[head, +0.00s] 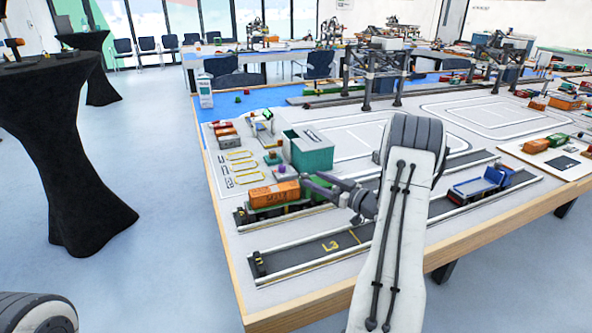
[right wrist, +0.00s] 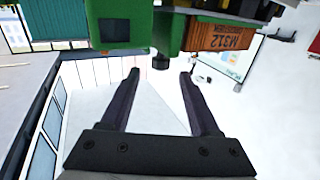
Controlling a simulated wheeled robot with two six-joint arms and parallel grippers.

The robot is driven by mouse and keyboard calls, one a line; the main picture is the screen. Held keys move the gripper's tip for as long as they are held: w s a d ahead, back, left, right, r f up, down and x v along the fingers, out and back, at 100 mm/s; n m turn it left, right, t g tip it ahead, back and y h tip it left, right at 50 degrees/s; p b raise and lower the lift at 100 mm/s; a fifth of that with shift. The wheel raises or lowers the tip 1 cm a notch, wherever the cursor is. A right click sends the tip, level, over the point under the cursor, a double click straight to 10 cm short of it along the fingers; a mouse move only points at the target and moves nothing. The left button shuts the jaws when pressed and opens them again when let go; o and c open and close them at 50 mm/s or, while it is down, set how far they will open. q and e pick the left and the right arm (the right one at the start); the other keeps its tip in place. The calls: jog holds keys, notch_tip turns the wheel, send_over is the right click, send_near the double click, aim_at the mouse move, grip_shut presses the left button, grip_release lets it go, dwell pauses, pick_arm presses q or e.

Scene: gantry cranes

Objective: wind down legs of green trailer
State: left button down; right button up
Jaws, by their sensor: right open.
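The green trailer (head: 288,205) stands on a dark rail track near the table's left front, with an orange container (head: 272,194) on it. My right gripper (head: 306,187) is at the trailer's right end, pointing left. In the right wrist view, the green trailer (right wrist: 169,32) fills the top, the picture turned over, with the orange container (right wrist: 222,37) marked M312. A short dark round piece (right wrist: 161,62) sticks out from the green body. The right gripper (right wrist: 160,75) is open, its fingertips on either side of that piece, apparently not touching it. My left gripper is out of view.
A blue truck (head: 480,186) is on the track to the right. An empty track marked L3 (head: 335,245) runs in front. Gantry cranes (head: 380,70) stand farther back.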

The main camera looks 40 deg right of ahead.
jog(key=x, duration=0.8)
jog(key=shift+w, duration=0.15)
grip_shut()
